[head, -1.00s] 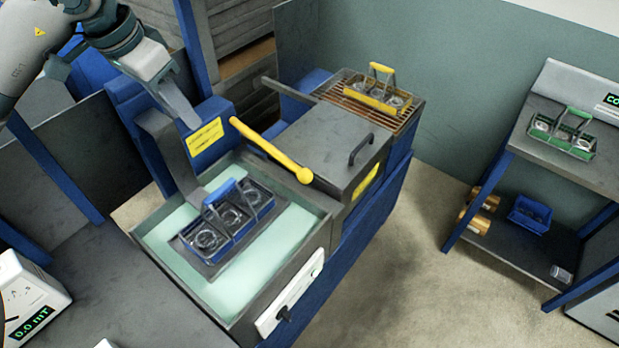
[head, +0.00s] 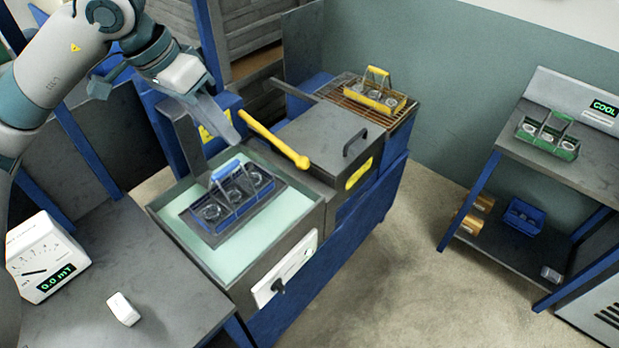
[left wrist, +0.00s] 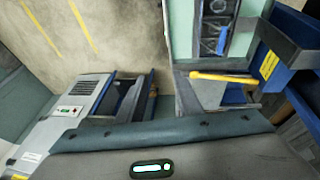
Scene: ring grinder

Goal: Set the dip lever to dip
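The dip lever is a yellow bar with a round knob (head: 274,138). It slants down to the right from beside the blue post, over the edge between the tank and the grey lid. It also shows in the left wrist view (left wrist: 226,77). My left gripper (head: 228,130) hangs just left of the lever's upper end, in front of the yellow label, apparently not gripping it. Its fingers overlap edge-on, so their opening is hidden. A blue-handled basket of rings (head: 238,201) sits on a dark plate in the pale green tank (head: 290,217). My right gripper is out of view.
A grey lid with a black handle (head: 335,138) and a yellow basket on a rack (head: 376,95) lie beyond the lever. A green basket (head: 547,139) stands on the right shelf. A gauge (head: 45,258) reads 0.0 mT at left.

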